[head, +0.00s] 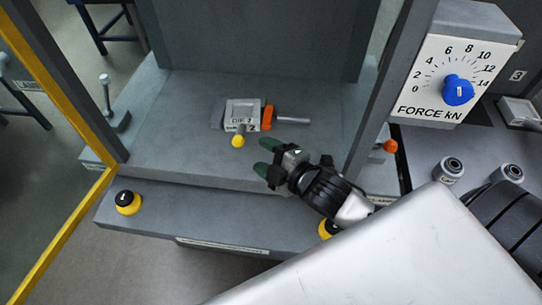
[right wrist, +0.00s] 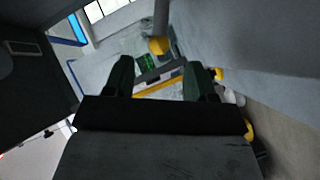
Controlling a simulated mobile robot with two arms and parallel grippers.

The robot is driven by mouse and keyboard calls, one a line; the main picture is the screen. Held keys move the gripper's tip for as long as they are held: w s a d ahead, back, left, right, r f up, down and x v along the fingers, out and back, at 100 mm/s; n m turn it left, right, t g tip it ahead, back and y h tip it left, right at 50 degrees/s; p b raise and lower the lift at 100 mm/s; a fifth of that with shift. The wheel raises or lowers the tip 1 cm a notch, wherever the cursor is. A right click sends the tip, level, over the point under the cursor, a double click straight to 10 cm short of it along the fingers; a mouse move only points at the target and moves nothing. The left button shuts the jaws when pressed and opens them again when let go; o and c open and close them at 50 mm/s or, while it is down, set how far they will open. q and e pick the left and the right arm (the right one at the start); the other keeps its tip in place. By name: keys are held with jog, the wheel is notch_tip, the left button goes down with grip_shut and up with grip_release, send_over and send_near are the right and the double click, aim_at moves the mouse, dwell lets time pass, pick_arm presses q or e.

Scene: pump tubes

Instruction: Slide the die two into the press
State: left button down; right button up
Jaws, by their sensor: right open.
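The die two (head: 242,113) is a light grey block labelled "DIE 2" with a small yellow knob (head: 238,141) at its front. It sits on the grey bed of the press (head: 185,150), towards the back middle. An orange part with a grey rod (head: 285,120) is at its right side. My right gripper (head: 264,157) is in front and to the right of the die, its green fingers apart and empty, not touching it. In the right wrist view the two fingers (right wrist: 160,77) are spread with nothing between them. My left gripper is not in view.
Grey posts stand on both sides of the press opening, with a yellow-edged frame (head: 75,228) at left. Black-and-yellow buttons, one at left (head: 127,202), sit on the front ledge. A force panel with a blue knob (head: 458,90) is at upper right. The bed around the die is largely clear.

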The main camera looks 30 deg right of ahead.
aim_at(239, 139)
jog(key=x, duration=0.9)
jog(key=shift+w+a+p, duration=0.1)
jog(key=shift+a+p, duration=0.05)
jog(key=shift+p, duration=0.25)
grip_shut()
jog(key=shift+o, duration=0.5)
grip_release()
jog(key=b+v, duration=0.1)
jog(key=v, duration=1)
